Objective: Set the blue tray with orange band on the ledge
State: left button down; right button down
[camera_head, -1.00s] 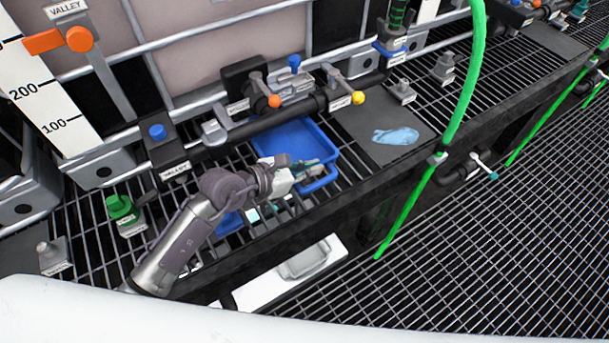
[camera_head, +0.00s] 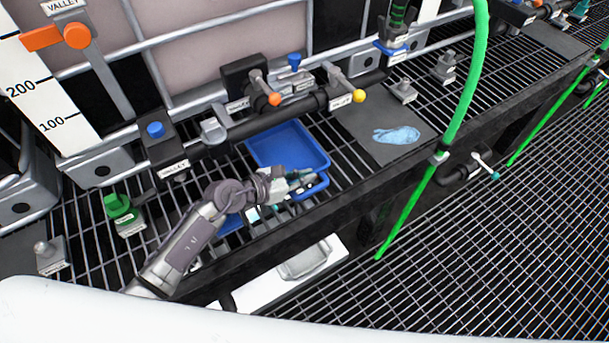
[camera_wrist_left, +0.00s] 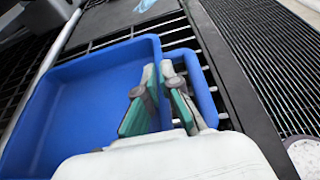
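The blue tray (camera_head: 288,143) is over the grated bench surface in front of the pipe manifold. It also shows in the left wrist view (camera_wrist_left: 75,100), empty inside. No orange band is visible on it. My left gripper (camera_head: 307,175) is at the tray's near right side. In the left wrist view its fingers (camera_wrist_left: 158,75) straddle the tray's side wall, one inside the tray and one at the handle loop, and look closed on it. Whether the tray touches the grating is hard to tell. My right gripper is not in view.
Valves with blue, orange and yellow knobs (camera_head: 358,97) stand behind the tray. A dark plate with a light blue glove (camera_head: 396,135) lies to the right. A green hose (camera_head: 465,95) hangs at the right. Another blue piece (camera_head: 230,224) shows below my left arm.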

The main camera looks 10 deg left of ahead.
pick_arm(q)
jog(key=shift+f, duration=0.15)
jog(key=c, duration=1.3)
grip_release()
jog(key=shift+r, duration=0.2)
jog(key=v, duration=1.2)
jog(key=shift+s+b, duration=0.1)
jog(key=shift+b, duration=0.2)
jog(key=shift+f, duration=0.1)
